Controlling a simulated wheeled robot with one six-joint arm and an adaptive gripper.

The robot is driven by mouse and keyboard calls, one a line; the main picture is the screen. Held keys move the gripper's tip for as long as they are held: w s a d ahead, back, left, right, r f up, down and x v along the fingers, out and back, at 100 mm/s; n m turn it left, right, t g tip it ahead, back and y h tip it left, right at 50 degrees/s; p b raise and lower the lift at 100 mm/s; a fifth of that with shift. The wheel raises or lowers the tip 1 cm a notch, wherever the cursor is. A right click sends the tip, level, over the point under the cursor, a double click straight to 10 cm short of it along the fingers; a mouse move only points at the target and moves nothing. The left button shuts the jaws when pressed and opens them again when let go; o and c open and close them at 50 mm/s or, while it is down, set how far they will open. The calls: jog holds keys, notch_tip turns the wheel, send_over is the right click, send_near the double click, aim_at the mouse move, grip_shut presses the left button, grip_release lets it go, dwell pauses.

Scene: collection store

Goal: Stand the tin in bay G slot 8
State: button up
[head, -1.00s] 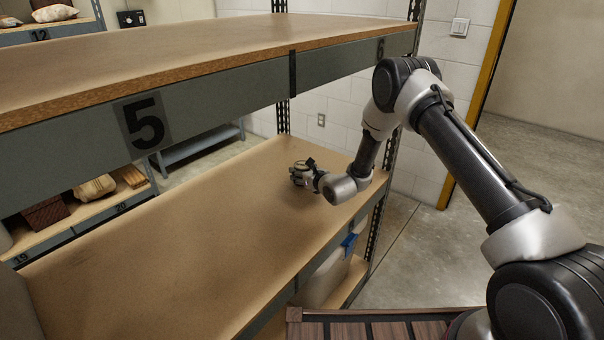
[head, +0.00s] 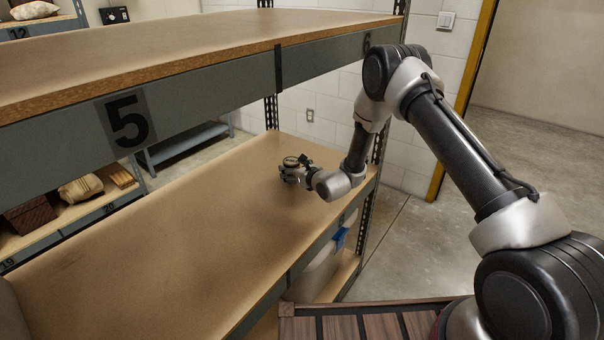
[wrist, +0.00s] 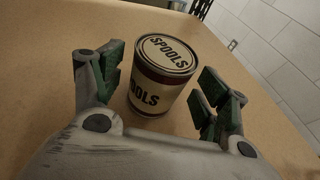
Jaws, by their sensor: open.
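The tin (wrist: 157,82) is a cream and dark-brown can labelled SPOOLS. In the wrist view it stands upright on the brown shelf board, between the spread fingers of my gripper (wrist: 162,70). The fingers look apart from its sides, and the gripper is open. In the head view my gripper (head: 297,172) is low over the far right end of the lower shelf (head: 190,225); a small round top shows there, but I cannot tell if it is the tin. No bay G sign is readable.
The upper shelf (head: 180,52), with a 5 plate (head: 127,120) on its front beam, hangs over the lower board. A perforated post (head: 365,215) stands at the right end. A bin (head: 318,275) sits below. Most of the lower board is clear.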

jog(key=v, duration=1)
jog(key=s+a+r+n+g+y, duration=0.25)
jog(key=s+r+n, duration=0.3)
jog(key=r, duration=0.45)
jog(key=s+a+r+n+g+y, duration=0.1)
jog(key=s+r+n+g+y, duration=0.35)
jog(key=r, duration=0.55)
jog(key=s+d+r+n+g, duration=0.1)
jog(key=s+d+r+n, duration=0.1)
jog(key=s+r+n, duration=0.3)
jog(key=s+d+r+n+g, duration=0.1)
jog(key=s+n+g, duration=0.1)
jog(key=s, duration=0.5)
jog(key=s+d+r+n+g+h, duration=0.2)
jog(key=s+d+n+h, duration=0.4)
jog(key=s+d, duration=0.6)
jog(key=s+d+r+n+t+h, duration=0.2)
jog(key=s+d+n+h, duration=0.1)
jog(key=d, duration=0.7)
jog(key=s+d+r+n+t+h, duration=0.1)
jog(key=s+d+r+n+h, duration=0.2)
jog(key=d, duration=0.7)
jog(key=shift+s+d+n+t+h, duration=0.4)
jog(key=shift+n+h, duration=0.1)
jog(key=shift+h, duration=0.6)
